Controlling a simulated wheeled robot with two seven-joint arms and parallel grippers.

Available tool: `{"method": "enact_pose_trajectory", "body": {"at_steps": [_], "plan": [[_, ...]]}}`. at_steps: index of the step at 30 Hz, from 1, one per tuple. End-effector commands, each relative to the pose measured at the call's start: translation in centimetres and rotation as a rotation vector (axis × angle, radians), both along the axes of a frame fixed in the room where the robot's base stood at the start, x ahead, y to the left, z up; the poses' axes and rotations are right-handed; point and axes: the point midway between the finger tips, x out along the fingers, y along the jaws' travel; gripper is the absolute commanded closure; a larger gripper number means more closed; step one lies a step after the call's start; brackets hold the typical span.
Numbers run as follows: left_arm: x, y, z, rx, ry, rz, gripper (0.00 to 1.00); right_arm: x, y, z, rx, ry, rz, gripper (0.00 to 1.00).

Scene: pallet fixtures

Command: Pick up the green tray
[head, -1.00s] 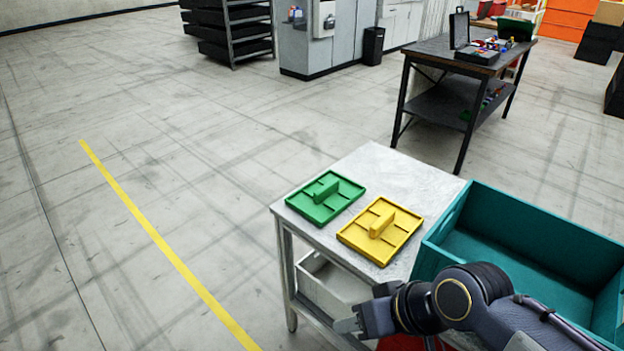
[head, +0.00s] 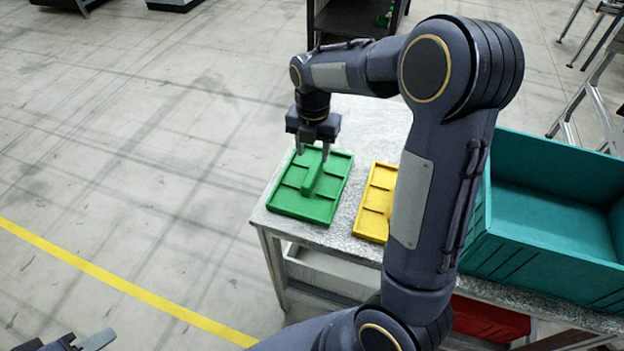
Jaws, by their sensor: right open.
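The green tray (head: 288,203) lies flat on the grey table top, with a raised bar handle (head: 312,181) across its middle. My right gripper (head: 312,154) points down over the far end of this handle. Its two fingers are apart, with nothing between them that I can make out. Whether the fingertips touch the tray cannot be told. Part of my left gripper (head: 90,342) shows at the bottom left corner, cut off by the picture edge, far from the tray.
A yellow tray (head: 375,207) lies just right of the green one, partly hidden by my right arm. A teal bin (head: 545,150) stands at the right on the table (head: 340,226). A red bin (head: 490,322) is below. The floor at left is clear.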

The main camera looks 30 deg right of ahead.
Motion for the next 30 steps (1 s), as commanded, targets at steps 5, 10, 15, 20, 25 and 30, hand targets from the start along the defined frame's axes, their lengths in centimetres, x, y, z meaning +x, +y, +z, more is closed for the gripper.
{"method": "enact_pose_trajectory", "body": {"at_steps": [5, 10, 15, 20, 25, 30], "plan": [[0.0, 0.0, 0.0, 0.000, 0.000, 0.000, 0.64, -0.2, 0.1, -2.1, -0.001, 0.004, 0.002, 0.55], [0.0, 0.0, 0.4, 0.000, 0.000, 0.000, 0.64, -0.6, 0.6, -4.4, 0.000, 0.008, 0.002, 0.55], [0.0, 0.0, 0.4, 0.000, 0.000, 0.000, 0.64, -0.7, 0.6, -6.6, 0.001, 0.003, 0.000, 0.55], [0.0, 0.0, 0.4, 0.000, 0.000, 0.000, 0.64, -0.6, 0.6, -7.1, 0.000, 0.001, -0.001, 0.55], [0.0, 0.0, 0.4, 0.000, 0.000, 0.000, 0.64, -0.6, 0.6, -7.1, 0.001, 0.001, -0.001, 0.58], [0.0, 0.0, 0.4, 0.000, 0.000, 0.000, 0.64, -0.6, 0.6, -7.1, 0.001, 0.001, -0.001, 0.81]]}}
